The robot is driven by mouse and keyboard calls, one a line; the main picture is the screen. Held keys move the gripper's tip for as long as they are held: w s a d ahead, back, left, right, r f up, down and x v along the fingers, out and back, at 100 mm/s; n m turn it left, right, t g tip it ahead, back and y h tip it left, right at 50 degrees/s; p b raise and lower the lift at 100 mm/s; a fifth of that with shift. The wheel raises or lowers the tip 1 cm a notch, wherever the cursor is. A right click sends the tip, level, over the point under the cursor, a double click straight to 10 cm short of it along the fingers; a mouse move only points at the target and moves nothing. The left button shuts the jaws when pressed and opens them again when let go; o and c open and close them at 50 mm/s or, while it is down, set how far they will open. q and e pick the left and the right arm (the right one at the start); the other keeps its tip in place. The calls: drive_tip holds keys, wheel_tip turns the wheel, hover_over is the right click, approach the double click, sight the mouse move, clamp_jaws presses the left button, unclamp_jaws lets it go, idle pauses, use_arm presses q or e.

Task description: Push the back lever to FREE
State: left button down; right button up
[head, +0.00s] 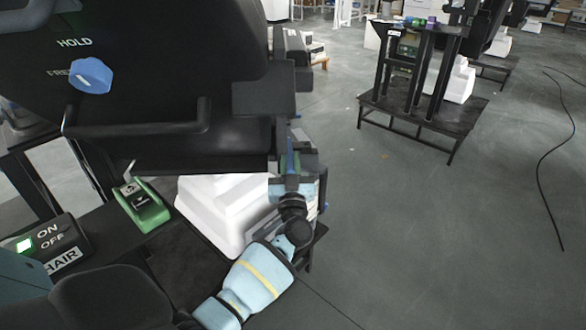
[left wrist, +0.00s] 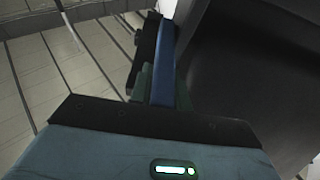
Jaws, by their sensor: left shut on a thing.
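The lever I can make out is a blue knob (head: 90,76) on the dark panel of the big black seat unit at the upper left. HOLD is printed above it and FREE to its left, partly covered by the knob. Its white mark is on its left half. My left gripper (head: 290,168) is at the right side of this unit, well away from the knob. The knob is not visible in the left wrist view. My right gripper is not in view.
A dark horizontal handle (head: 135,129) runs below the knob. A green device (head: 142,207) and a CHAIR ON/OFF box (head: 48,246) with a green light are at the lower left. White blocks (head: 225,210) stand under the unit. The floor (head: 420,240) on the right is mostly free.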

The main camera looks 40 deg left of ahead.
use_arm(q)
drive_tip(key=shift+f+b, duration=0.45)
drive_tip(key=shift+f, duration=0.2)
drive_tip(key=shift+f+t+b, duration=0.25)
drive_tip(key=shift+t+b, duration=0.05)
drive_tip(key=shift+b, duration=0.1)
drive_tip(key=shift+f, duration=0.8)
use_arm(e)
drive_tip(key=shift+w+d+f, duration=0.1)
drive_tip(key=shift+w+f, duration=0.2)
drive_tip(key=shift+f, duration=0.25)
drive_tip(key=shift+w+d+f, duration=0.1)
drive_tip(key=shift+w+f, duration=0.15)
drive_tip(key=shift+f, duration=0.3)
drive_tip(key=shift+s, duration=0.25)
use_arm(q)
drive_tip(key=c, duration=1.3)
unclamp_jaws()
drive_tip(key=shift+w, duration=0.15)
drive_tip(key=shift+r, duration=0.2)
drive_tip(key=shift+a, duration=0.1)
